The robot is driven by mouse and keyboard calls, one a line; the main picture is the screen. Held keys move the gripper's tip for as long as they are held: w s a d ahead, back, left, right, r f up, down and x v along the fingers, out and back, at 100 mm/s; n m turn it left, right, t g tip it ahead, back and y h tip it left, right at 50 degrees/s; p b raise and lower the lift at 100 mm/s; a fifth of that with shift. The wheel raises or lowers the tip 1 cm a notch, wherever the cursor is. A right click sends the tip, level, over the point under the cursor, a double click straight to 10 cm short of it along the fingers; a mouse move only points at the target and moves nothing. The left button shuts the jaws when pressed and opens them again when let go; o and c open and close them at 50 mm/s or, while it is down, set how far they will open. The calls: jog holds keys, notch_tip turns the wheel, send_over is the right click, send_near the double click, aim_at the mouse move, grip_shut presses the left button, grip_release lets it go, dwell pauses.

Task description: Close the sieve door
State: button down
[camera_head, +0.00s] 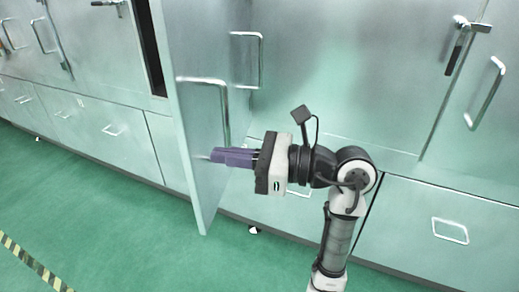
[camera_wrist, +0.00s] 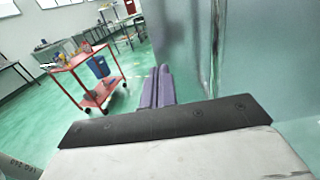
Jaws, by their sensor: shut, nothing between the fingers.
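The sieve door (camera_head: 190,130) is a tall pale metal panel that stands swung open, out from the cabinet front. A bar handle (camera_head: 204,81) is on the face turned toward my arm. My gripper (camera_head: 215,156) has purple fingers, which are closed together and hold nothing. They point left at the door's face, below the handle; I cannot tell whether they touch it. In the wrist view the fingers (camera_wrist: 157,85) lie just left of a grey metal panel (camera_wrist: 240,60), likely the door.
A dark opening (camera_head: 152,48) shows in the cabinet front left of the door. Closed drawers (camera_head: 112,130) run along the bottom. Green floor (camera_head: 110,215) in front is clear. The wrist view shows a red cart (camera_wrist: 85,72) farther off.

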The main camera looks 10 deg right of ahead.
aim_at(191, 152)
jog(key=shift+p+x, duration=0.4)
jog(key=shift+x, duration=1.45)
